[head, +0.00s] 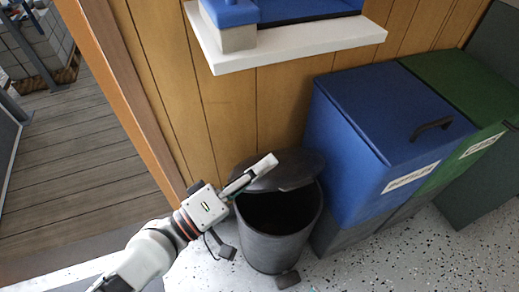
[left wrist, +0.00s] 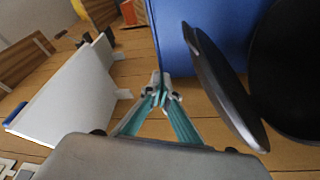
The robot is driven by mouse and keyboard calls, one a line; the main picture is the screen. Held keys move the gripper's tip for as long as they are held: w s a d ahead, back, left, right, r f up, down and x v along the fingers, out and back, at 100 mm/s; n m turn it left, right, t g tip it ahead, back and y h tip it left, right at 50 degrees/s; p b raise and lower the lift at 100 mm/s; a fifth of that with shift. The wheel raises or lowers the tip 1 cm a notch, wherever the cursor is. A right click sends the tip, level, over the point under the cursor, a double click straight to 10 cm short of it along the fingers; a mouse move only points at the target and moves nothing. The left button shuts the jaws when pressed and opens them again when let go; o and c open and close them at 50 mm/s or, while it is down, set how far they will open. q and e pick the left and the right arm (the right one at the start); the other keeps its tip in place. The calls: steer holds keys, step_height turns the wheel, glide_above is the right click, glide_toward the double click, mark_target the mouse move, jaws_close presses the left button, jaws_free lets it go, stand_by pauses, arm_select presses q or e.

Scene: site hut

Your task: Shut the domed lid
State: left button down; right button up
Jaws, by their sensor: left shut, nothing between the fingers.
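The domed lid (head: 288,172) belongs to a round dark grey bin (head: 268,248) on the floor by the wood wall. It stands raised at the back of the bin, and the dark mouth is open. My left gripper (head: 268,163) is shut and empty, its fingers covering part of the lid's left side in the head view. In the left wrist view the lid (left wrist: 222,85) is tilted, to the right of my shut fingertips (left wrist: 162,88). A gap shows between them, and the lid lies between them and the bin. My right gripper is out of view.
A blue bin (head: 385,110) with a black handle stands close to the right of the round bin, with a green bin (head: 465,85) beyond. A white shelf (head: 290,44) juts from the wall above. Speckled floor (head: 400,260) is clear in front.

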mark_target(270, 187)
arm_select(q)
steer(key=shift+s+d+f, duration=0.25)
steer(key=shift+s+f, duration=0.5)
steer(key=shift+f, duration=0.05)
steer(key=shift+s+d+f+m+h+b, duration=0.25)
steer(key=shift+s+f+m+h+b, duration=0.4)
steer(key=shift+m, duration=0.55)
steer(key=f+m, duration=0.1)
steer(key=s+f+m, duration=0.1)
steer(key=s+f+m+h, duration=0.1)
steer(key=shift+s+d+g+b, duration=0.2)
steer(key=shift+d+g+b, duration=0.1)
steer(key=shift+d+b, duration=0.05)
steer(key=s+f+m+g+h, duration=0.1)
steer(key=s+f+m+g, duration=0.1)
steer(key=f+m, duration=0.4)
steer(key=s+d+f+m+g+h+b, duration=0.1)
steer(key=s+f+m+g+h, duration=0.1)
steer(key=f+m, duration=0.4)
steer(key=shift+s+d+f+m, duration=0.25)
steer(key=shift+s+f+m, duration=0.15)
steer(key=shift+f, duration=1.1)
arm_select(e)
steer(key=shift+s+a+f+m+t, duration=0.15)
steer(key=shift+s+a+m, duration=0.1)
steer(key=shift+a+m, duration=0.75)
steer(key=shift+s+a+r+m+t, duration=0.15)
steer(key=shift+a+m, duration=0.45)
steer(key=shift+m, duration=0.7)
